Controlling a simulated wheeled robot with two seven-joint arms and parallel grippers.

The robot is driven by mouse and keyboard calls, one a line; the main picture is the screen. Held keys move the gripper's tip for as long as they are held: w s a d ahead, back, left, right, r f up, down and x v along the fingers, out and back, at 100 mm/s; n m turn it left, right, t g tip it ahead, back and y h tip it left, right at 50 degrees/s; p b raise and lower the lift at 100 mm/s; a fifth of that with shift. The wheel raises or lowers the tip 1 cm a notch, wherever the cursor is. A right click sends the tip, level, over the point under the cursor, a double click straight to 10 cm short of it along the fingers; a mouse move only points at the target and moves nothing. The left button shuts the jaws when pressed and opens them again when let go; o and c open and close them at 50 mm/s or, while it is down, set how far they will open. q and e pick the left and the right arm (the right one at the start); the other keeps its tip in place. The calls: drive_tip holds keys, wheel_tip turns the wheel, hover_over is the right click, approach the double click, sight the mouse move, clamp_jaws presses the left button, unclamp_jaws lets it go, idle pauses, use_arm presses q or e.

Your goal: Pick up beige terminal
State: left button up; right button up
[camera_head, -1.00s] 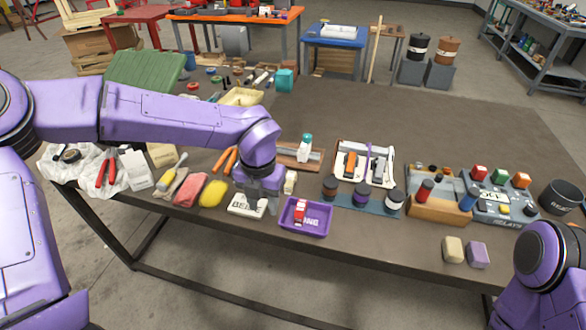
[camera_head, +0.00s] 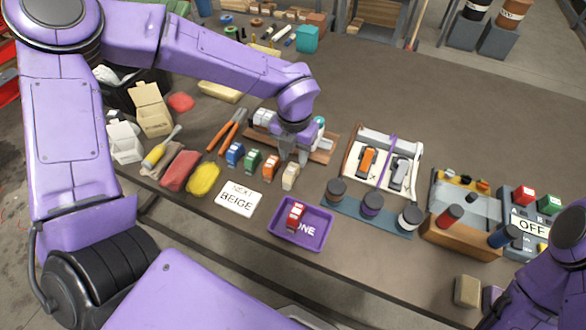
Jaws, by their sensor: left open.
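The beige terminal (camera_head: 290,176) stands on the table at the right end of a short row with blue (camera_head: 235,154), green (camera_head: 253,160) and orange (camera_head: 271,166) terminals. My left gripper (camera_head: 292,157) is open and points down just behind the beige terminal in the picture. Its fingers appear empty; I cannot tell its exact height. A white card (camera_head: 238,198) reading "NEXT BEIGE" lies in front of the row. A red terminal (camera_head: 296,215) lies in the purple "DONE" tray (camera_head: 315,240). My right arm shows at the right edge, but its gripper is out of view.
A wooden board with a rail (camera_head: 325,147) lies behind my left gripper. A blue strip with several round jars (camera_head: 372,204) is right of the tray. The table's back right is clear.

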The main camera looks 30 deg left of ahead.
sight(293, 165)
use_arm(q)
wheel_tip(293, 165, down, 6)
drive_tip(key=shift+a+f+p, duration=0.1)
drive_tip(key=shift+f+p, duration=0.05)
drive_tip(key=shift+p, duration=0.4)
drive_tip(key=c, duration=0.7)
